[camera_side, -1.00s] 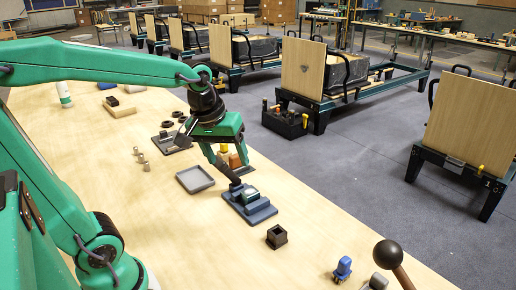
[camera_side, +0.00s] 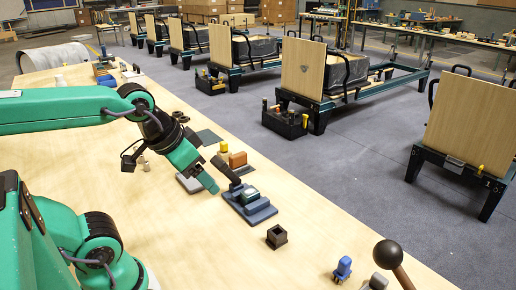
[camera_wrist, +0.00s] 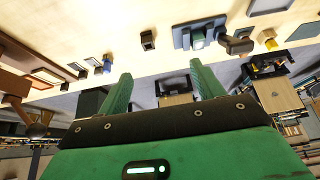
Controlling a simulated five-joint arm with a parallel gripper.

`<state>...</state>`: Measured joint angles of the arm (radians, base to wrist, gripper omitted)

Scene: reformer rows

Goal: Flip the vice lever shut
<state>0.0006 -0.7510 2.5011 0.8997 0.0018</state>
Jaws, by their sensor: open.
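The vice (camera_side: 262,214) is a blue stepped block on a dark base, on the wooden bench in the side view; it also shows upside down near the top of the wrist view (camera_wrist: 183,38). Its dark lever (camera_side: 226,170) slants up and left from the vice body, raised off it; in the wrist view the lever (camera_wrist: 238,46) sticks out to the right of the vice. My gripper (camera_side: 207,183) is open and empty, pointing down and right, just left of the vice and lever. In the wrist view its two green fingers (camera_wrist: 162,82) are wide apart with nothing between them.
An orange block (camera_side: 237,160) and a yellow piece (camera_side: 223,147) stand behind the lever. A grey tray (camera_side: 187,184) is partly hidden behind my gripper. A black square cup (camera_side: 277,237) and a blue piece (camera_side: 343,268) stand nearer the camera. Bare bench lies left of the vice.

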